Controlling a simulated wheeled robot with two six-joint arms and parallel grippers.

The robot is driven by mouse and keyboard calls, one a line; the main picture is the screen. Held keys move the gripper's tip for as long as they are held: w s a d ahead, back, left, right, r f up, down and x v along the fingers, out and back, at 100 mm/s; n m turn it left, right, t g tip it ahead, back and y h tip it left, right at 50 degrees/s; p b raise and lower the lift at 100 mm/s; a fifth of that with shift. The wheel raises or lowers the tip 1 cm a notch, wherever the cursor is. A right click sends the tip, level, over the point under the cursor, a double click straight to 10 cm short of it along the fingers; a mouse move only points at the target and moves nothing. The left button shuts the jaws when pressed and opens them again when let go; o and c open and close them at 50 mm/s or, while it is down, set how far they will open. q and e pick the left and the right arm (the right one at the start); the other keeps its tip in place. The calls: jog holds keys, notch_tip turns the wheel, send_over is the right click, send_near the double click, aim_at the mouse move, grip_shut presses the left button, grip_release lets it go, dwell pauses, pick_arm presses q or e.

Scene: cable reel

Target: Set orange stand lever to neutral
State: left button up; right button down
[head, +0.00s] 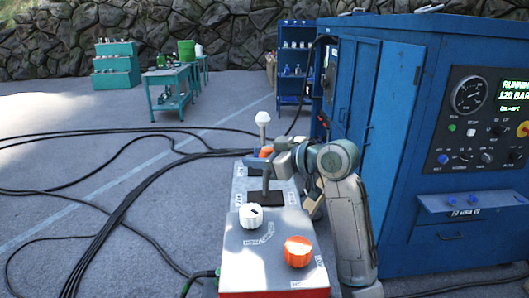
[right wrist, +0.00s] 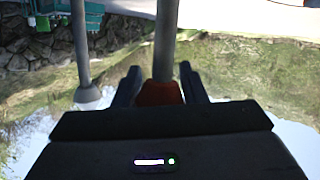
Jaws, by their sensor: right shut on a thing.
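The stand (head: 247,178) has two levers side by side. The orange stand lever (head: 266,152) has its knob between the fingers of my right gripper (head: 273,155), and its shaft runs down to a dark slot. In the right wrist view, which looks upside down, the orange knob (right wrist: 160,93) sits between both fingers (right wrist: 160,88), with the grey shaft above it. My right gripper is shut on this knob. The white-knobbed lever (head: 262,119) stands behind it, free, and shows at left in the wrist view (right wrist: 88,95). My left gripper is out of view.
In front is a grey panel (head: 256,266) with a white dial (head: 251,215) and an orange dial (head: 298,251). A blue machine (head: 430,150) with gauges fills the right. Black cables (head: 130,200) lie across the floor at left. Green tables (head: 168,90) stand far back.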

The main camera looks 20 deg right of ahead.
jog(key=shift+a+f, duration=0.1)
jog(key=shift+a, duration=0.05)
jog(key=c, duration=0.9)
grip_release()
jog(key=shift+b+v, duration=2.05)
jog(key=shift+v, duration=3.3)
jog(key=shift+f, duration=0.1)
